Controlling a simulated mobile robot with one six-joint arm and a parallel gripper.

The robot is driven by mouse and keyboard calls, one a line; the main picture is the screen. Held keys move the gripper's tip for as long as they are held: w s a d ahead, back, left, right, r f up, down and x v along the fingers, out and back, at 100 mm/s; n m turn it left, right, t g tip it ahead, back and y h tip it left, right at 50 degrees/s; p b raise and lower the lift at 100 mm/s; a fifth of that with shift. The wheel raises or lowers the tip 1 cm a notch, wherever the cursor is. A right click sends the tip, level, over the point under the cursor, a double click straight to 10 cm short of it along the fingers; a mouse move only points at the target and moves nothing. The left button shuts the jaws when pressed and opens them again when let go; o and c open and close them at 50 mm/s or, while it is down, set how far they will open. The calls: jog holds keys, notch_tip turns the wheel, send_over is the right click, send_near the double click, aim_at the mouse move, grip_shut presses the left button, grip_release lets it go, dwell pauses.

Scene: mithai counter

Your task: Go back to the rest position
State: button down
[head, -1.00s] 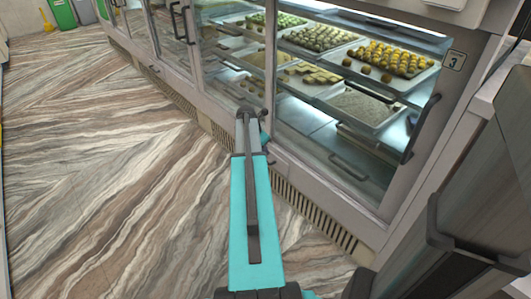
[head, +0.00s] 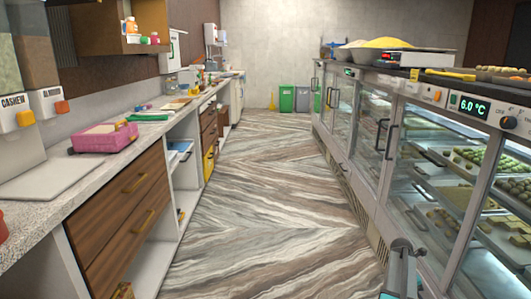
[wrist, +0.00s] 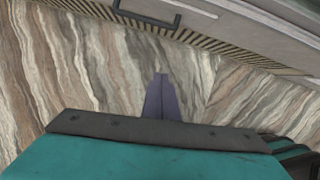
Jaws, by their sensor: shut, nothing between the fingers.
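In the wrist view my gripper (wrist: 161,98) points out over the striped floor, with its two dark fingers together and nothing between them. In the head view part of my teal and grey arm shows at the bottom right, low in front of the glass display case (head: 440,165). The fingertips cannot be made out there. The wrist view also shows the base of a case with a slatted vent and a dark handle (wrist: 146,18) beyond the fingers.
A clear aisle of striped floor (head: 265,190) runs to the back wall. A counter with wooden drawers (head: 125,215) and a pink box (head: 104,137) lines the left. A green bin (head: 287,98) stands at the far end. Trays of sweets fill the case on the right.

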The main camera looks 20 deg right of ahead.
jog(key=w+a+f+n+p, duration=0.1)
jog(key=w+a+f+p, duration=0.15)
jog(key=a, duration=0.65)
jog(key=w+a+f+n+y+p, duration=0.15)
jog(key=w+a, duration=0.25)
jog(key=a, duration=0.4)
jog(key=w+a+f+n+p, duration=0.1)
jog(key=w+a+n+p, duration=0.15)
jog(key=a, duration=0.65)
jog(key=s+a+f+m+g+p, duration=0.1)
jog(key=s+a+p, duration=0.15)
jog(key=a, duration=0.75)
jog(key=s+a+f+m+g+p, duration=0.15)
jog(key=a+p, duration=0.25)
jog(key=a, duration=0.5)
jog(key=s+a+r+m+g+y+p, duration=0.1)
jog(key=s+a+m+p, duration=0.4)
jog(key=s+a+m, duration=1.2)
jog(key=s+a+r+y, duration=0.1)
jog(key=s, duration=0.2)
jog(key=shift+s+r, duration=0.2)
jog(key=shift+s, duration=0.05)
jog(key=shift+m+g, duration=0.25)
